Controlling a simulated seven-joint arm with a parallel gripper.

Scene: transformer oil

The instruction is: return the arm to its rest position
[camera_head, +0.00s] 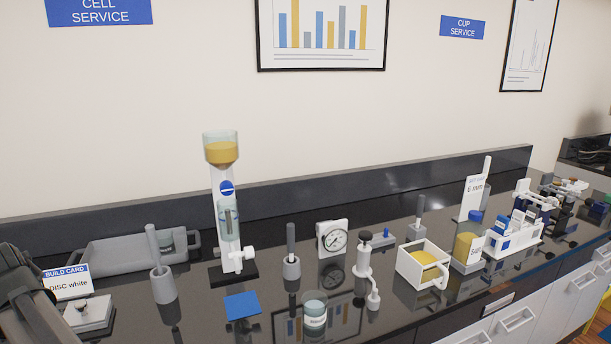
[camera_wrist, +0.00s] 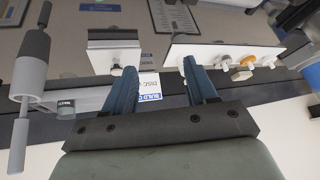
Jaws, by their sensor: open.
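My gripper (camera_wrist: 158,66) shows in the wrist view with its two blue fingers spread apart. Nothing is held between the fingers. A white card (camera_wrist: 149,90) with blue edging shows beyond and between them, apart from them as far as I can tell. In the head view, a dark grey part of my arm (camera_head: 28,305) fills the lower left corner, beside the build card (camera_head: 72,282) reading "DISC white". My fingertips cannot be made out in the head view.
The black bench holds a glass column (camera_head: 228,200) with yellow oil, a grey tray (camera_head: 120,254), a dial gauge (camera_head: 332,238), a small beaker (camera_head: 314,312), a white box (camera_head: 407,267) with yellow contents and a labelled bottle (camera_head: 468,245). A blue pad (camera_head: 242,305) lies near the front.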

